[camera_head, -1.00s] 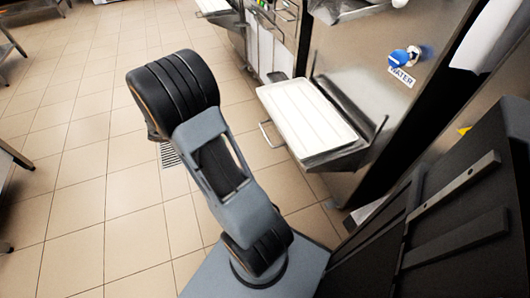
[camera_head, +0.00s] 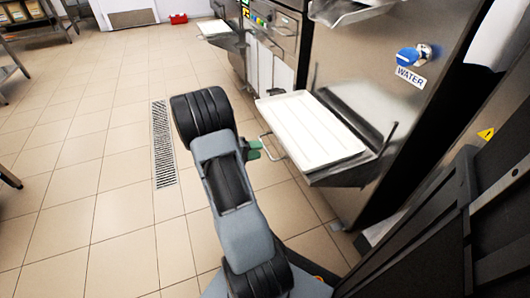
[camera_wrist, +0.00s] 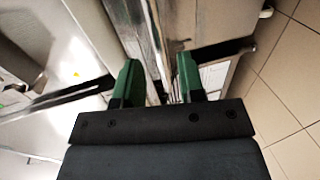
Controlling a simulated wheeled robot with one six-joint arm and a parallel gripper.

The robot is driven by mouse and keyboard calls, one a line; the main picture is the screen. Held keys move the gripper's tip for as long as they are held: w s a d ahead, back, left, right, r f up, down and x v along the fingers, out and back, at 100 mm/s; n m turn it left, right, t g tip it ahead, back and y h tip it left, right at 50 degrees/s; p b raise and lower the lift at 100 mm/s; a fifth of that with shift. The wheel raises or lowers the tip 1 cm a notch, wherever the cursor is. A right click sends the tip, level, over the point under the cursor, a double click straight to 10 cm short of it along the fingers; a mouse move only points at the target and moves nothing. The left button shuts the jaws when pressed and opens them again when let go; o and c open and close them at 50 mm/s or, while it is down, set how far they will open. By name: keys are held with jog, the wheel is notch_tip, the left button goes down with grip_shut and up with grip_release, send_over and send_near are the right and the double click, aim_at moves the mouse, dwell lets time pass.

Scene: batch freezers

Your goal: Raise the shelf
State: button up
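The metal shelf (camera_head: 347,173) is folded out roughly level from the front of the steel machine, with a white tray (camera_head: 308,128) lying on it. A thin wire handle (camera_head: 264,146) sticks out at its left edge. The green fingers of my gripper (camera_head: 253,150) show beside this handle, partly hidden behind my arm. Touch between fingers and handle cannot be made out. In the wrist view my gripper (camera_wrist: 158,80) has its two green fingers apart, with nothing clearly held between them.
The steel machine (camera_head: 385,55) carries a blue knob (camera_head: 407,57) above a WATER label. Another machine with a similar shelf (camera_head: 215,29) stands farther back. A floor drain (camera_head: 162,145) lies left of my arm. The tiled floor on the left is mostly clear.

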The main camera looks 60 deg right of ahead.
aim_at(266, 148)
jog(key=shift+b+x, duration=0.35)
jog(key=shift+x, duration=1.6)
jog(key=shift+c, duration=0.3)
grip_shut()
